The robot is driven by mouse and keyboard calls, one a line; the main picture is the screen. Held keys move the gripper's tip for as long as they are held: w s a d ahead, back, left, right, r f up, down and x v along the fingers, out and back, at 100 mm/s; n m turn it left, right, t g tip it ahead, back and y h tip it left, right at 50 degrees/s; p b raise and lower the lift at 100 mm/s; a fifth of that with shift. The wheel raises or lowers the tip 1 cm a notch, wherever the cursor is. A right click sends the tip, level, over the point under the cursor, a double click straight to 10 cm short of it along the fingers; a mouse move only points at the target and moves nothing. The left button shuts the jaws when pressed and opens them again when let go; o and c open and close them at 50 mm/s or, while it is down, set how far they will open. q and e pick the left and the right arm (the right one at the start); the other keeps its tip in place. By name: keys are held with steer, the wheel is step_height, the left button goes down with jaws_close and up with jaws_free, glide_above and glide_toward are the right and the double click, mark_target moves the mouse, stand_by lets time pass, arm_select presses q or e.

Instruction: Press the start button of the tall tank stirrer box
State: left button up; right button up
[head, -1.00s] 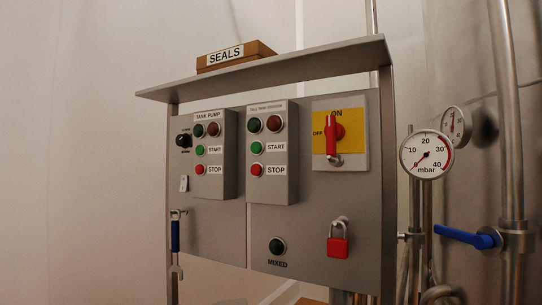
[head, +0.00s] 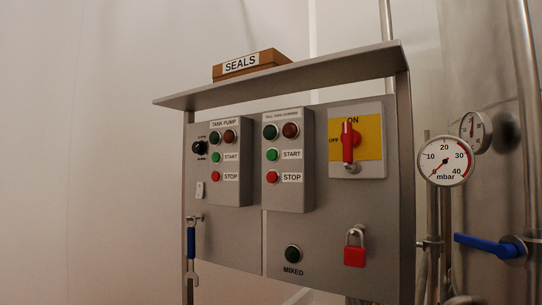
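The tall tank stirrer box (head: 289,196) is the grey control box in the middle of the panel, its small top label hard to read. Its green start button (head: 271,155) sits beside a START label, above a red stop button (head: 271,177). A dark green lamp (head: 270,132) and a dark red-brown lamp (head: 290,130) are at its top; neither looks lit. Neither of my grippers is in the head view.
The similar tank pump box (head: 231,194) is just left. A red rotary switch (head: 348,140) on a yellow plate, a red padlock (head: 355,256), a MIXED lamp (head: 293,254) and a hanging wrench (head: 191,246) surround it. A shelf (head: 300,75) juts out above, carrying a SEALS box (head: 262,65).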

arm_select(q)
jaws_close()
stand_by(1.7)
